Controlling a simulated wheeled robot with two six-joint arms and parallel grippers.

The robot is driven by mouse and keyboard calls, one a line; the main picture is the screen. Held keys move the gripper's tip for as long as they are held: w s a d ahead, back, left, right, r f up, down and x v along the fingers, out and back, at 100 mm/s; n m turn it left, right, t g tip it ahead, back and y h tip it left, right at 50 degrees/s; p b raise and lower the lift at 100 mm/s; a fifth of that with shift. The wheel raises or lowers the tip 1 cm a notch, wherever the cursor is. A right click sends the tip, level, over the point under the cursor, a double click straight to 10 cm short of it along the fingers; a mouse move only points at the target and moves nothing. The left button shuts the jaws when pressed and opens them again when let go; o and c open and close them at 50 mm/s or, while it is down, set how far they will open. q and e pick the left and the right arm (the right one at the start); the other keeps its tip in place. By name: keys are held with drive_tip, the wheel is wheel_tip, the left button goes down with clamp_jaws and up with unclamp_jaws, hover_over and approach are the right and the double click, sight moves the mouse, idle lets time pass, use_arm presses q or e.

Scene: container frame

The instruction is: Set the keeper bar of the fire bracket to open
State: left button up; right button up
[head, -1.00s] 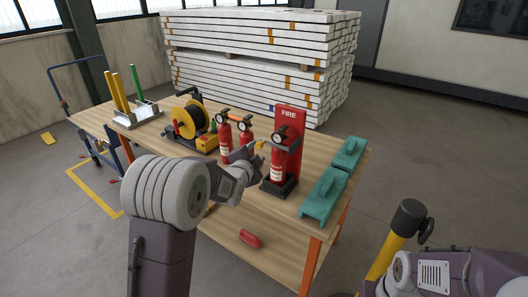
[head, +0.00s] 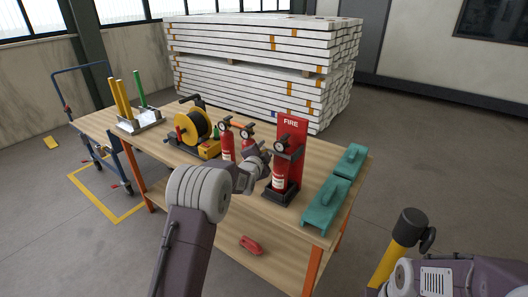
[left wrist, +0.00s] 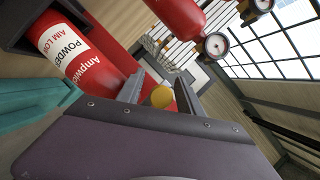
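The fire bracket has a red back plate (head: 293,128) marked FIRE and a dark base on the workbench. A red extinguisher (head: 279,176) stands upright in it, with a dark band (head: 291,155) across its upper part. In the left wrist view the extinguisher (left wrist: 82,52) lies at upper left. A yellow knob (left wrist: 161,97) shows between the fingers of my left gripper (left wrist: 158,92). The fingers stand apart, with a gap seen beside the knob. In the head view my left gripper (head: 264,153) is just left of the extinguisher and the knob is hidden. My right gripper is out of view.
Two more extinguishers (head: 227,143) stand close behind my left gripper. A yellow reel (head: 190,129) is farther left. Teal blocks (head: 322,205) lie right of the bracket. A red object (head: 250,245) lies on the lower shelf.

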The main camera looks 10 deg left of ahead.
use_arm(q)
clamp_jaws()
drive_tip(key=shift+f, duration=0.1)
